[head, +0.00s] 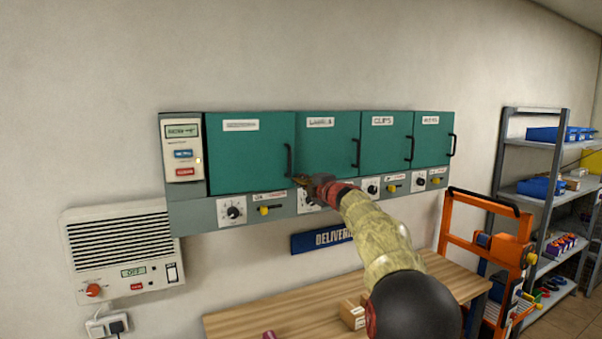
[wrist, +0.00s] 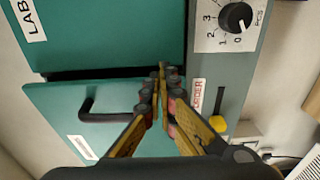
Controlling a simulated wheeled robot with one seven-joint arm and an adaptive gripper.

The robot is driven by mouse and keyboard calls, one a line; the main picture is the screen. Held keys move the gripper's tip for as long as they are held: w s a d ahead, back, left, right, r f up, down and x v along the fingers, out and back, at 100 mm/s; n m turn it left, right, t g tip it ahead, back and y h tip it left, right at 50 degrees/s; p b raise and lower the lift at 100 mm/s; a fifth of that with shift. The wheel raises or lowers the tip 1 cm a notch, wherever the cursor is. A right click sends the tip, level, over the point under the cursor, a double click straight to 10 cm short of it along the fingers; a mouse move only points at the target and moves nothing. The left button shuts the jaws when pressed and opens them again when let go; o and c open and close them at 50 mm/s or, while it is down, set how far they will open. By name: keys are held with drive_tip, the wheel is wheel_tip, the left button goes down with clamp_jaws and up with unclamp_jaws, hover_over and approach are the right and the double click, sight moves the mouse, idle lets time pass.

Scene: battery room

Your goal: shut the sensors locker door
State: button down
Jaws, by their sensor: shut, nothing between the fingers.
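A row of teal locker doors hangs on the wall in the head view. The leftmost door (head: 245,155) has a label too small to read, so I cannot confirm that it is the sensors one. It has a black handle (head: 288,160) on its right side and appears to stand slightly ajar. In the wrist view this door (wrist: 60,100) shows with its handle (wrist: 95,112), and a dark gap runs along its edge beside the labels door (wrist: 110,35). My gripper (head: 302,181) is shut and empty, near that door's lower right corner; it also shows in the wrist view (wrist: 160,72). Contact is unclear.
A grey strip with knobs (head: 233,211) and yellow switches runs below the doors. A wooden bench (head: 290,318) is below, with an orange frame (head: 490,250) and shelving (head: 545,200) at right.

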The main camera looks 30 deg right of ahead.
drive_tip(key=shift+w+d+r+p, duration=0.1)
drive_tip(key=shift+w+d+p, duration=0.05)
drive_tip(key=shift+w+p, duration=1.15)
drive_tip(key=shift+w, duration=0.2)
